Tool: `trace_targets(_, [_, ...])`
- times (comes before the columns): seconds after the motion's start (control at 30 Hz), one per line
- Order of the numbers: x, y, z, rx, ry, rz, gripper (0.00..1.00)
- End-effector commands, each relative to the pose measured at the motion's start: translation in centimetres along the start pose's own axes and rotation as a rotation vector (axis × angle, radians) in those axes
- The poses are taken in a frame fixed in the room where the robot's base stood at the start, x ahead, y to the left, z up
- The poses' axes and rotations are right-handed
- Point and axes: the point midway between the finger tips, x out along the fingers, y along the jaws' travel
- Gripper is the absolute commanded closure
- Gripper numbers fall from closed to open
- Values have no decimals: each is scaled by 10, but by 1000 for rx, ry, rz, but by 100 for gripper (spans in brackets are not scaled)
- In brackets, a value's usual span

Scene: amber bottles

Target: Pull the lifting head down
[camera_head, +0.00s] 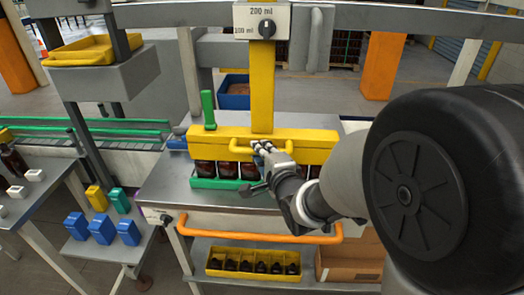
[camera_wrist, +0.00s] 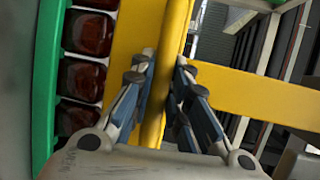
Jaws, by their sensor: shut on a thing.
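The lifting head (camera_head: 315,146) is a wide yellow bar on a yellow upright column (camera_head: 262,85). A yellow handle (camera_head: 236,145) sticks out from its front. My gripper (camera_head: 263,147) is shut on the handle near its middle. In the wrist view the handle (camera_wrist: 152,125) runs between the two fingers of my gripper (camera_wrist: 165,70). Several amber bottles (camera_head: 227,169) stand in a row in a green tray (camera_head: 205,183) under the head. The head hides their tops, so I cannot tell whether it touches them. The bottles also show in the wrist view (camera_wrist: 86,80).
A dial box (camera_head: 262,21) tops the column. A green lever (camera_head: 208,110) stands at the head's left. An orange rail (camera_head: 262,235) runs along the table front, above a yellow crate of bottles (camera_head: 253,282) and a cardboard box (camera_head: 349,265). Blue, green and yellow containers (camera_head: 103,228) stand lower left.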

Motion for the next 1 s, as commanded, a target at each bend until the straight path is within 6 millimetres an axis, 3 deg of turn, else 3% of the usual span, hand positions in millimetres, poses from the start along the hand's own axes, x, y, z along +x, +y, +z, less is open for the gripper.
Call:
trace_targets(0.03, [0,11,-1,0,1,12,100])
trace_targets(0.43, [1,10,-1,0,1,11,100])
trace_targets(0.47, [1,10,-1,0,1,11,83])
trace_targets(0.7, [1,8,0,0,0,5,67])
trace_targets(1.0, [1,6,0,0,0,1,64])
